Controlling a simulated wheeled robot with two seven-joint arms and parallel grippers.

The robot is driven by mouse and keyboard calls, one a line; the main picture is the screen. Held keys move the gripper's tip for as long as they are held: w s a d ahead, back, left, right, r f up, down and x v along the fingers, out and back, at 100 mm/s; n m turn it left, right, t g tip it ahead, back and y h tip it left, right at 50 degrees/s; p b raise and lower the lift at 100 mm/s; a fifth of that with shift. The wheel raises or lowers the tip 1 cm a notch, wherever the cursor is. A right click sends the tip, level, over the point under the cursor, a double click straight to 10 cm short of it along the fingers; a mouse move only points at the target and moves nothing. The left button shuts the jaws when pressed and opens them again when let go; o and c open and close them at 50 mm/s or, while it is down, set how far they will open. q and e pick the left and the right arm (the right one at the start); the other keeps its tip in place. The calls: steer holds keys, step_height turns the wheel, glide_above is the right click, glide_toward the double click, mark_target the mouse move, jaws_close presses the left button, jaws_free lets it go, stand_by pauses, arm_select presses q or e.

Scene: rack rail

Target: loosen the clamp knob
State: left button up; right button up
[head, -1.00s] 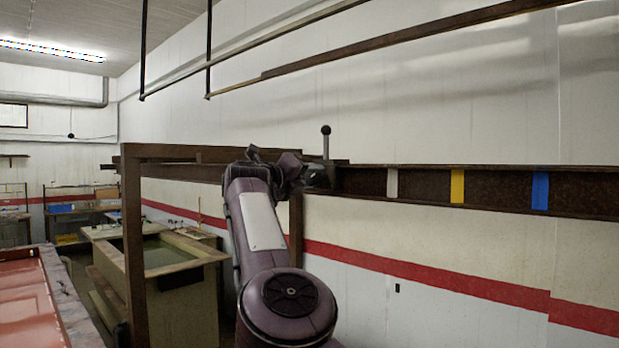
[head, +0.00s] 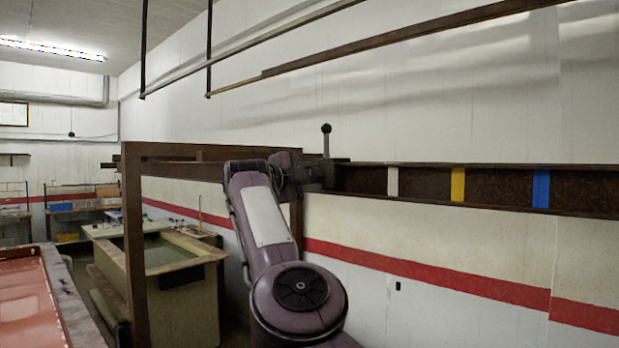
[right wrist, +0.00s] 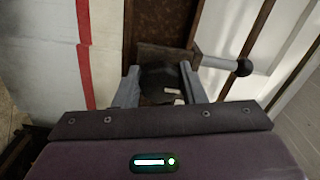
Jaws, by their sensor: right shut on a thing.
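The clamp (head: 319,174) sits on the dark rail (head: 365,180) in the middle of the head view. Its lever (head: 326,145) stands upright and ends in a black ball; the lever also shows in the right wrist view (right wrist: 215,63), reaching to the right. My right gripper (right wrist: 160,82) is shut on the dark round clamp knob (right wrist: 158,76), with one grey finger on each side. In the head view my right gripper (head: 291,177) reaches the clamp from the left, and the knob is hidden there. My left gripper is not in view.
White (head: 392,182), yellow (head: 458,185) and blue (head: 541,189) bands mark the rail to the right of the clamp. A brown post (head: 134,250) stands left of my arm, with a large tank (head: 185,290) behind it. The wall is behind the rail.

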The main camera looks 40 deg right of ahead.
steer(key=n, duration=0.6)
steer(key=shift+s+f, duration=0.1)
steer(key=n, duration=0.6)
steer(key=shift+s+n, duration=0.1)
steer(key=shift+n, duration=0.2)
stand_by(0.3)
steer(key=o, duration=1)
steer(key=shift+d+f, duration=0.1)
